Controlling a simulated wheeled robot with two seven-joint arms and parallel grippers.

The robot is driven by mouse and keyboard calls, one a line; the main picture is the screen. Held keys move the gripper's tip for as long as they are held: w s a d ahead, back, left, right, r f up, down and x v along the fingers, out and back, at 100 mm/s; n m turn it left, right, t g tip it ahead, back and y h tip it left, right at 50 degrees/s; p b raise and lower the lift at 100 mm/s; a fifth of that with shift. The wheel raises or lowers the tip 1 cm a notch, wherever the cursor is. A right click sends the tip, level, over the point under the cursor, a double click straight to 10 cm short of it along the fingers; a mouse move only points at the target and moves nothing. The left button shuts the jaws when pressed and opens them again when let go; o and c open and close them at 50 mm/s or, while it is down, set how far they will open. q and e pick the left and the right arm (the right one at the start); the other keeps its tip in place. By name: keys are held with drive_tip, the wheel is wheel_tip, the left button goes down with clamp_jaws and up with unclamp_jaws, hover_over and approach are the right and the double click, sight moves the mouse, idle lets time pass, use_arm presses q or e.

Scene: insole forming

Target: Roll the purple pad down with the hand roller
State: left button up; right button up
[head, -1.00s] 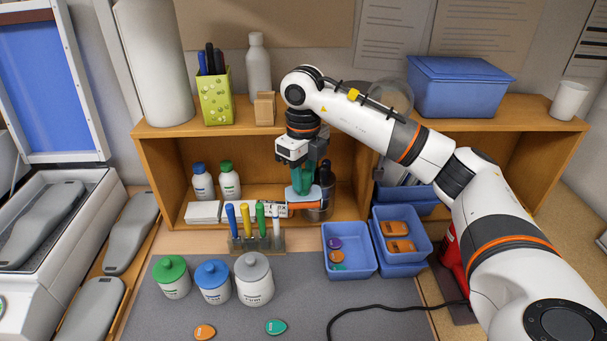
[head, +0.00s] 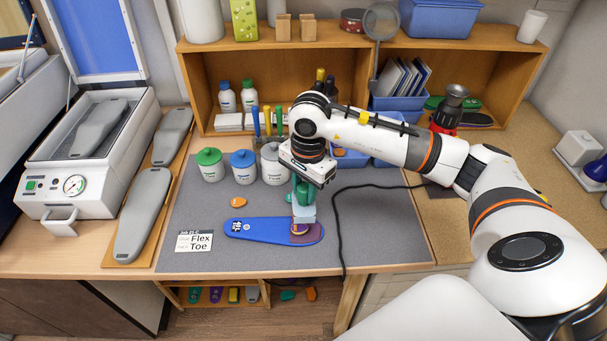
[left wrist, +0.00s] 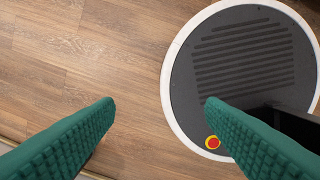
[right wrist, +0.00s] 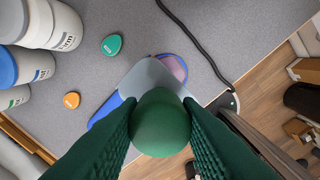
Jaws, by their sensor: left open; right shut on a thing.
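A blue insole (head: 255,228) lies flat on the grey mat, with the purple pad (head: 314,237) on its right end. My right gripper (head: 303,187) is shut on the green handle of the hand roller (head: 304,214), straight above the pad end. The roller's lower end is at the pad; whether it touches is hard to tell. In the right wrist view the green handle (right wrist: 160,122) sits between the fingers, and the roller's grey head partly hides the pad (right wrist: 174,66). My left gripper (left wrist: 160,108) shows only in the left wrist view, open and empty above the floor.
Three lidded jars (head: 242,167) and an orange token (head: 238,202) stand behind the insole. A card reading "Flex Toe" (head: 194,242) lies left of it. A black cable (head: 340,225) runs close on the right. The mat's (head: 390,235) right side is clear.

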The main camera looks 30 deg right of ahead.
sight(304, 208)
drive_tip(key=shift+f, duration=0.4)
wheel_tip(304, 208, down, 3)
drive_tip(key=shift+w+d+f+b, duration=0.1)
drive_tip(key=shift+w+b, duration=0.05)
drive_tip(key=shift+b, duration=0.85)
drive_tip(key=shift+f+b, duration=0.35)
drive_tip(key=shift+f, duration=0.3)
use_arm(q)
drive_tip(key=f, duration=0.2)
drive_tip(key=d, duration=0.1)
drive_tip(key=shift+w+f, duration=0.4)
use_arm(e)
drive_tip(key=shift+f, duration=0.3)
use_arm(q)
drive_tip(key=shift+w+f+b, duration=0.1)
drive_tip(key=shift+f+b, duration=0.8)
drive_tip(key=shift+b, duration=0.05)
use_arm(e)
drive_tip(key=shift+f, duration=0.7)
use_arm(q)
drive_tip(key=shift+f+b, duration=1.45)
use_arm(e)
drive_tip(key=shift+f, duration=0.3)
idle(1.4)
